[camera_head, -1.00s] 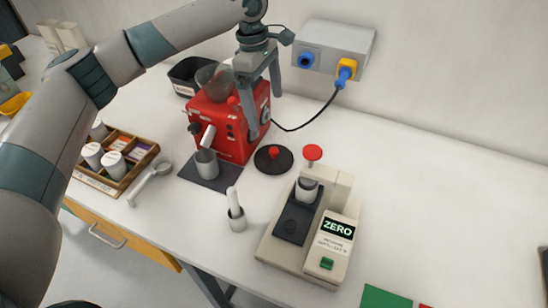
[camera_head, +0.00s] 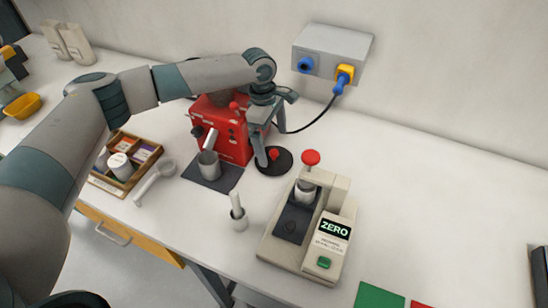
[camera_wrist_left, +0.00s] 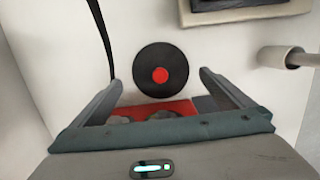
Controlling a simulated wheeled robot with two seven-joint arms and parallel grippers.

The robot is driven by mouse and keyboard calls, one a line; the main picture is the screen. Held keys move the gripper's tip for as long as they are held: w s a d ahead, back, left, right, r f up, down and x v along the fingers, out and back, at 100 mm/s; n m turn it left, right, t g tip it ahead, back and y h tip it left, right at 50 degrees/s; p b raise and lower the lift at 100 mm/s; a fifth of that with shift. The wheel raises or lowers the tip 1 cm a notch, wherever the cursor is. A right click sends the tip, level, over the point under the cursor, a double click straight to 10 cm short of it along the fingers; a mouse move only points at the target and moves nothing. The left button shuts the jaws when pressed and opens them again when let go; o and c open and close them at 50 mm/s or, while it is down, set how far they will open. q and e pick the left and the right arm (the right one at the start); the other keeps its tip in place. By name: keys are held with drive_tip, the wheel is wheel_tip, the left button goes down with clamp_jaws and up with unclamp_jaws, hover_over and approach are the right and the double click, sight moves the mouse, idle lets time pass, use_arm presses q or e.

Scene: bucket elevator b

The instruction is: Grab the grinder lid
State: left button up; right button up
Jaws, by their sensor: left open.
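The grinder lid (camera_head: 284,164) is a flat black disc with a red knob, lying on the white table just right of the red grinder (camera_head: 232,146). My left gripper (camera_head: 268,154) is above the lid, pointing down, with one finger in front of the lid's left part in the head view. In the left wrist view the lid (camera_wrist_left: 160,70) lies just beyond and between the open fingers (camera_wrist_left: 162,78), with nothing held. The grinder's top is hidden behind my left arm. My right gripper does not show.
A grey-beige scale (camera_head: 310,228) with a red-topped part stands right of the lid. A grey cup (camera_head: 208,164) on a dark mat is in front of the grinder. A wall socket box (camera_head: 332,52) feeds a black cable behind the gripper.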

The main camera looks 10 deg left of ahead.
sight(274, 152)
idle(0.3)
use_arm(q)
drive_tip(key=shift+f+p, duration=0.75)
drive_tip(key=shift+f, duration=0.05)
drive_tip(key=f+p, duration=0.1)
drive_tip(key=f, duration=0.2)
drive_tip(key=shift+d, duration=0.2)
drive_tip(key=shift+f, duration=0.35)
drive_tip(key=shift+c, duration=0.6)
drive_tip(key=c, duration=0.8)
